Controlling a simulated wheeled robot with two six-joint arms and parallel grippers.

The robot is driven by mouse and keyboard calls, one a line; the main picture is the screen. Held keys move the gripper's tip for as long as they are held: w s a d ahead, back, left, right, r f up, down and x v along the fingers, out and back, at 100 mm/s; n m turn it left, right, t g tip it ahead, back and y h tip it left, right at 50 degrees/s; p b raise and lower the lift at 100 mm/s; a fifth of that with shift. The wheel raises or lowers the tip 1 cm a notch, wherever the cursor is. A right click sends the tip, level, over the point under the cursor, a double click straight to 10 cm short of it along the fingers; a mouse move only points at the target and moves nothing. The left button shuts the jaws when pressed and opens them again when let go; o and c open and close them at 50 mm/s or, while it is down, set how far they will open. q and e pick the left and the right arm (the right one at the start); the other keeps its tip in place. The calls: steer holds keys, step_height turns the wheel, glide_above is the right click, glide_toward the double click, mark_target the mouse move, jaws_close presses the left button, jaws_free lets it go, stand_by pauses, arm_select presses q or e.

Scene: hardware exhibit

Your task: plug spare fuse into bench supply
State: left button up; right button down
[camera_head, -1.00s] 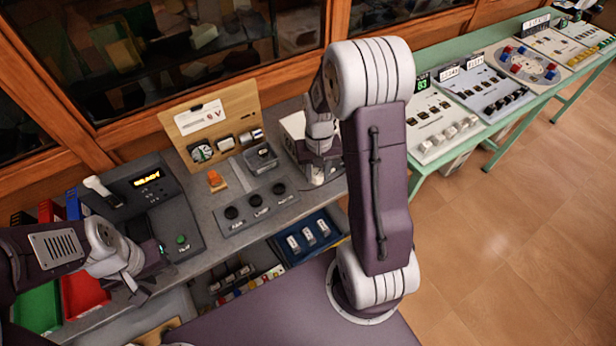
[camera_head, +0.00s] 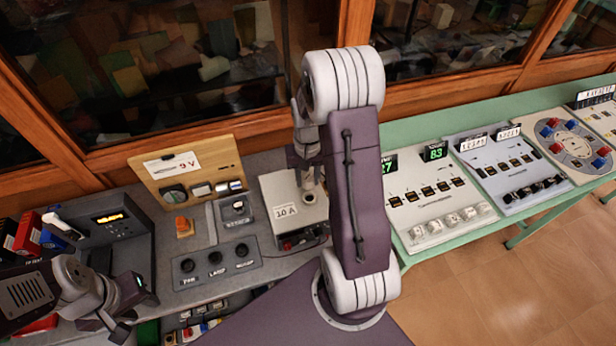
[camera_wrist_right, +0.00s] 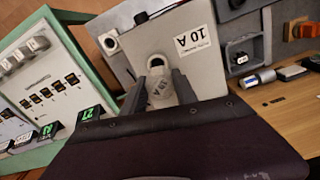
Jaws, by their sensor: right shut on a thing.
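The bench supply (camera_head: 268,193) is a pale grey box with a "10 A" label, standing on the grey bench behind my right arm. In the right wrist view the bench supply (camera_wrist_right: 215,70) has a round ring-shaped opening just beyond my fingertips. My right gripper (camera_wrist_right: 160,88) is shut on a whitish cylindrical fuse (camera_wrist_right: 161,95) with dark lettering. The fuse is close to the ring; I cannot tell whether it is in it. In the head view my right arm hides part of the box. My left gripper (camera_head: 134,316) is at the lower left, apparently open and empty.
A grey panel with dark knobs (camera_head: 216,262) and a wooden board marked "9 V" (camera_head: 205,150) are left of the supply. A console (camera_head: 115,230) stands further left. A green table (camera_head: 412,133) with switch panels is at right. Glass cabinets line the back.

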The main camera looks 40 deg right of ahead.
steer(key=f+b, duration=0.1)
steer(key=f, duration=0.1)
steer(key=d+f+b, duration=0.1)
steer(key=f+b, duration=0.1)
steer(key=shift+s, duration=0.1)
steer(key=shift+a+f, duration=0.3)
steer(key=shift+f, duration=0.05)
steer(key=shift+d, duration=0.2)
steer(key=shift+a, duration=0.15)
steer(key=shift+f, duration=0.2)
stand_by(0.5)
steer(key=shift+f+b, duration=0.35)
steer(key=shift+f, duration=0.6)
stand_by(1.1)
steer(key=shift+c, duration=2)
jaws_free()
